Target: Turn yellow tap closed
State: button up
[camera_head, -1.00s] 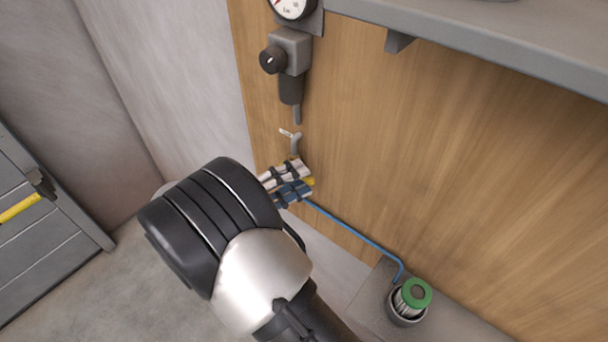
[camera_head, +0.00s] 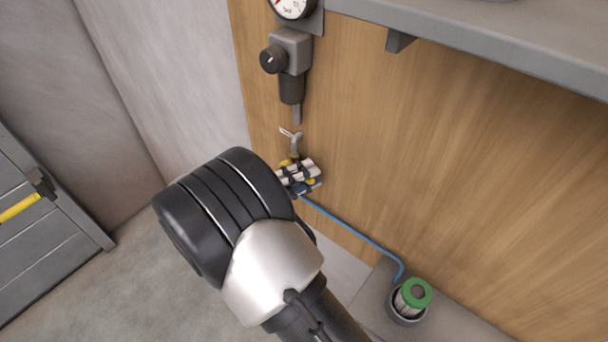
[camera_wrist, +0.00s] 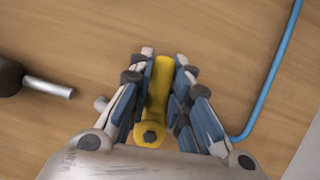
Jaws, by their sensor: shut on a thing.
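The yellow tap lever (camera_wrist: 156,90) stands between the two fingers of my gripper (camera_wrist: 162,72) in the wrist view. My gripper is shut on it, with a blue-and-grey finger on each side. A dark bolt shows at the lever's near end. The lever runs up the wrist picture, roughly across the line from the grey pipe end at left to the blue hose at right. In the head view my gripper (camera_head: 302,177) is at the wooden panel, below a small pale fitting (camera_head: 294,138). Only small bits of yellow show there. The fingers hide the tap's body.
A regulator with a black knob (camera_head: 271,60) and a partly cut-off gauge (camera_head: 292,7) are above the tap. A blue hose (camera_head: 357,238) runs down right to a green-topped cup (camera_head: 413,294). A grey shelf (camera_head: 480,42) overhangs the panel. Floor at left is clear.

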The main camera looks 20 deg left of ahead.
grip_shut()
jog(key=shift+f+m+b, duration=0.4)
jog(key=shift+m+b, duration=0.3)
jog(key=shift+b, duration=0.4)
jog(key=o, duration=0.8)
grip_release()
jog(key=shift+c, duration=0.2)
